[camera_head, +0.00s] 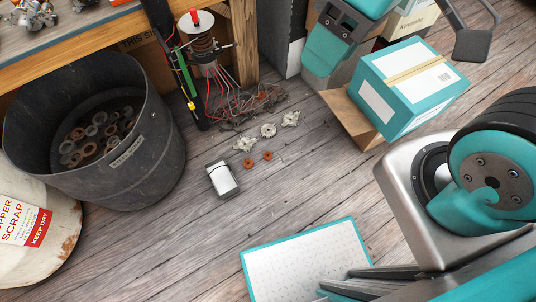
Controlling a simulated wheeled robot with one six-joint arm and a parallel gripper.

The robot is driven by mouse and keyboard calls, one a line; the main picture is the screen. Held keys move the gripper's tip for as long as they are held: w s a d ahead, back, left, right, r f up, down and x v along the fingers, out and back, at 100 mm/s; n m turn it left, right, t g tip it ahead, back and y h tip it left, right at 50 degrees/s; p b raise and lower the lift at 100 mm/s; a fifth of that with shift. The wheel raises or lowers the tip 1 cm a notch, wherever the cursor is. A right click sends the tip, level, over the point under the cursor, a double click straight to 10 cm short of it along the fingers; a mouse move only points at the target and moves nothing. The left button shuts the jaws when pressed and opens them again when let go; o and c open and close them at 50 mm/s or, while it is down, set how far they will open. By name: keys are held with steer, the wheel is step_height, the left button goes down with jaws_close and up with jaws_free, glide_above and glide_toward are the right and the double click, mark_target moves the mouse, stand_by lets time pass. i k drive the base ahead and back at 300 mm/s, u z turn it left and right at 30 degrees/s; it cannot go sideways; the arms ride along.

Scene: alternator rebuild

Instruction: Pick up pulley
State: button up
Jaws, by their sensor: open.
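I cannot make out for sure which thing is the pulley. Several small silvery toothed parts (268,131) lie in a row on the wooden floor, with two orange-brown rings (267,156) just below them. More silvery metal parts (33,17) sit on the workbench at the top left, cut by the picture edge. My gripper (337,282) is at the bottom, its grey fingers apart over the lower part of a white, teal-edged panel. It appears empty and is well away from the small parts.
A dark bucket (150,120) holding several rings stands left, beside a pale copper scrap container (62,225). A white block with a dark band (222,178) lies mid-floor. Wires (245,100) trail near the bench (110,35). A teal box (432,95) stands upper right.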

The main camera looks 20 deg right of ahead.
mark_target(267, 153)
steer(key=k, duration=0.6)
steer(key=z, duration=0.1)
steer(key=i, duration=0.65)
steer(key=u, duration=0.6)
steer(key=i, duration=0.5)
steer(key=u, duration=0.45)
